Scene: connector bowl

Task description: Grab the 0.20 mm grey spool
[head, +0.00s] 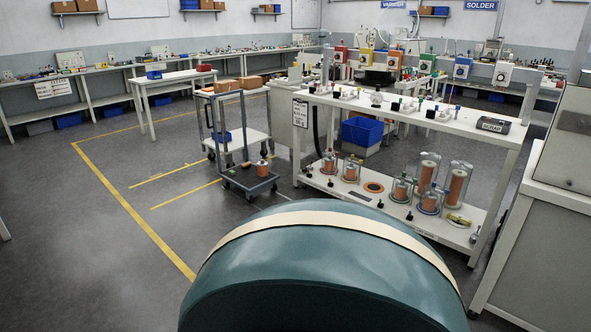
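Several copper-wound spools in clear covers stand on the low shelf of the workbench, among them one at the left (330,162), one beside it (351,169), a shorter one (401,189) and two tall ones (426,174) (457,186). A lone copper spool with pale ends (262,168) stands on the low cart, with no clear cover visible. No 0.20 mm label can be read, and I cannot tell which spool is the grey one. Neither of my grippers is in view.
The white workbench (440,122) carries a row of coloured winding units. The low cart (247,182) stands left of it. A blue bin (362,131) is behind. A grey cabinet (535,240) is at right. A large teal rounded form fills the bottom centre. Floor at left is clear.

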